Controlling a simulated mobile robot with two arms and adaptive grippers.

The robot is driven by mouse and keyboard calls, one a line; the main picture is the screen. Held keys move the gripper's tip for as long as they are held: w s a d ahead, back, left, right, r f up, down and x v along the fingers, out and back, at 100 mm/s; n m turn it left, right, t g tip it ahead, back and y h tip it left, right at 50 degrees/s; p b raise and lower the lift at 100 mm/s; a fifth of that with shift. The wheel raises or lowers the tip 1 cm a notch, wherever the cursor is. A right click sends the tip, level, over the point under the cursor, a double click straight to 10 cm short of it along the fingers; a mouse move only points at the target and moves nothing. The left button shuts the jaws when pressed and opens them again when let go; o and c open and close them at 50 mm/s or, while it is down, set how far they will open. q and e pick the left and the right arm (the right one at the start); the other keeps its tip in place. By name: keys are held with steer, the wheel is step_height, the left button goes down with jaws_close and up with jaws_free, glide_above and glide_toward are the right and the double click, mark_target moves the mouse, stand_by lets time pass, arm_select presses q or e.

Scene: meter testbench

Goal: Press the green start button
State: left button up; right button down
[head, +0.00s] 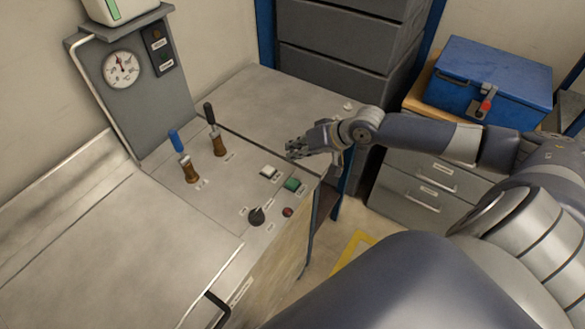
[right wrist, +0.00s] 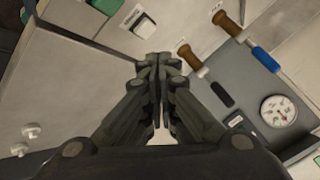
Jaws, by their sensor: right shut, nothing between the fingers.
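The green start button (head: 292,184) sits near the right edge of the bench panel, beside a white button (head: 268,171). In the right wrist view the green button (right wrist: 104,6) is cut by the top edge, left of the white button (right wrist: 143,25). My right gripper (head: 292,149) is over the bench, behind the green button in the head view, and apart from it. In the right wrist view my right gripper (right wrist: 158,62) has its fingertips together with nothing between them. My left gripper is not in view.
Two levers, one blue-tipped (head: 177,144) and one black-tipped (head: 211,117), stand left of the buttons. A black knob (head: 257,216) and a small red button (head: 288,212) are in front. A gauge (head: 121,69) is on the upright panel. A blue box (head: 490,75) stands right.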

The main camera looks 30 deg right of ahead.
steer(key=b, duration=0.8)
glide_above(295, 181)
step_height(295, 181, down, 7)
steer(key=shift+w+r, duration=0.1)
steer(key=shift+w, duration=0.05)
steer(key=shift+f, duration=0.9)
steer(key=shift+f, duration=0.15)
steer(key=shift+f, duration=0.25)
steer(key=shift+f, duration=0.5)
stand_by(0.8)
steer(key=shift+r+p, duration=0.15)
steer(key=shift+p, duration=0.15)
steer(key=shift+r+p, duration=0.75)
steer(key=shift+p, duration=0.2)
